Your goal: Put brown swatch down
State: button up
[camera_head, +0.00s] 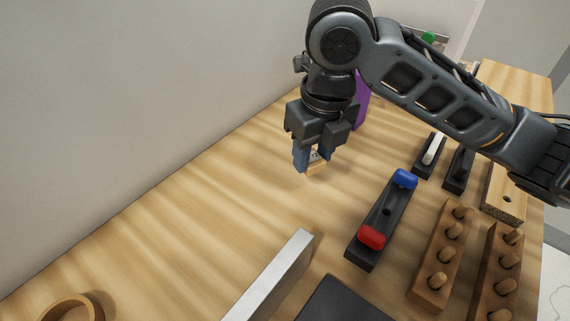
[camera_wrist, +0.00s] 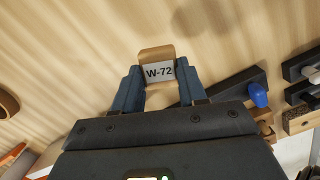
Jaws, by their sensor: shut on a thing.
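The brown swatch (camera_head: 316,167) is a small light-brown block with a pale label. In the wrist view the swatch (camera_wrist: 157,54) shows the label "W-72". My gripper (camera_head: 313,160) is shut on it, with a blue finger on each side; the fingers also show in the wrist view (camera_wrist: 158,88). The swatch is at or just above the wooden table top (camera_head: 180,215); I cannot tell whether it touches. Part of it is hidden by the fingers.
A black holder (camera_head: 378,225) with a blue end and a red end stands to the right. Wooden peg blocks (camera_head: 441,258) lie further right. A grey metal bar (camera_head: 275,275) is in front, and a wooden ring (camera_head: 72,307) is at the lower left. The table's left side is clear.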

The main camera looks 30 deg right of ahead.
send_over(284, 178)
jog(key=f, duration=0.2)
jog(key=f+p, duration=0.1)
jog(key=shift+s+f, duration=0.3)
jog(key=shift+f+p, duration=0.3)
jog(key=shift+f, duration=1.75)
jog(key=shift+f, duration=0.2)
jog(key=o, duration=1)
jog(key=shift+r, duration=0.1)
jog(key=r, duration=0.4)
jog(key=s+r+b, duration=0.1)
jog(key=r, duration=0.7)
jog(key=shift+s+r, duration=0.1)
jog(key=shift+s, duration=0.1)
